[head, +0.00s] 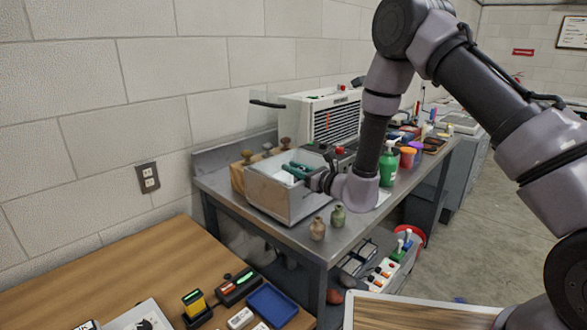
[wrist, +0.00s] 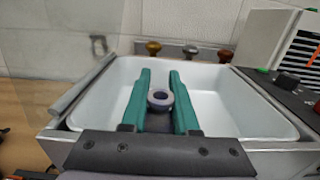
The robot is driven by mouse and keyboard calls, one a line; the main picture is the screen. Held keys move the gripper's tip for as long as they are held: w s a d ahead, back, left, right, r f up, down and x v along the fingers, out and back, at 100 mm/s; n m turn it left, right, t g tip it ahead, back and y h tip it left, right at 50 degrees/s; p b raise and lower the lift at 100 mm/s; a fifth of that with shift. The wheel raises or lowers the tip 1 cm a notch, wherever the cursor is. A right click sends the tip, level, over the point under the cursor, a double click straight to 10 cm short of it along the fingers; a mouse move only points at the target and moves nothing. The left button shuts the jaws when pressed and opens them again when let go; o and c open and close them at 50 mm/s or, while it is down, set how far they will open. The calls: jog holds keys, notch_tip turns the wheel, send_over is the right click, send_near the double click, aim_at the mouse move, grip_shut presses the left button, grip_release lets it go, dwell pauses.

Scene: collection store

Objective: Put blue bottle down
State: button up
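The blue bottle shows in the wrist view as a small blue-grey round mouth with a dark opening (wrist: 160,99), seen from above between the two teal fingers. My gripper (wrist: 160,74) appears closed on it, with a finger against each side. In the head view my gripper (head: 297,171) is over the open metal-sided basin (head: 283,198), and the bottle cannot be made out there. The basin's white inside (wrist: 222,103) surrounds the fingers in the wrist view. The bottle's lower body is hidden, so I cannot tell whether it touches the basin floor.
A brown vase (head: 317,229) and a green vase (head: 338,216) stand on the steel table's (head: 307,248) front edge. Several knobs (wrist: 190,50) line the basin's back. A clear panel (wrist: 68,62) rises at left.

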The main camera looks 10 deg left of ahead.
jog(key=shift+s+d, duration=0.2)
jog(key=shift+d, duration=0.2)
jog(key=v, duration=1.1)
jog(key=s+d+r+n+g, duration=0.2)
jog(key=s+r+n+g, duration=0.45)
jog(key=r, duration=0.35)
jog(key=s+d+r+n+g, duration=0.2)
jog(key=s+r+n+g, duration=0.4)
jog(key=r, duration=0.4)
jog(key=s+d+r+n+t+h, duration=0.1)
jog(key=d+r+n+t+h, duration=0.1)
jog(key=d, duration=0.7)
jog(key=s+d+r+n+t+h, duration=0.2)
jog(key=d+t+h, duration=0.3)
jog(key=d, duration=0.5)
jog(key=s+d+r+n+t+h, duration=0.2)
jog(key=d+h, duration=0.4)
jog(key=d, duration=0.3)
notch_tip(320, 180, up, 2)
jog(key=shift+d+r+n+t+h, duration=0.2)
jog(key=shift+n+t+h, duration=0.1)
jog(key=shift+n+t, duration=0.35)
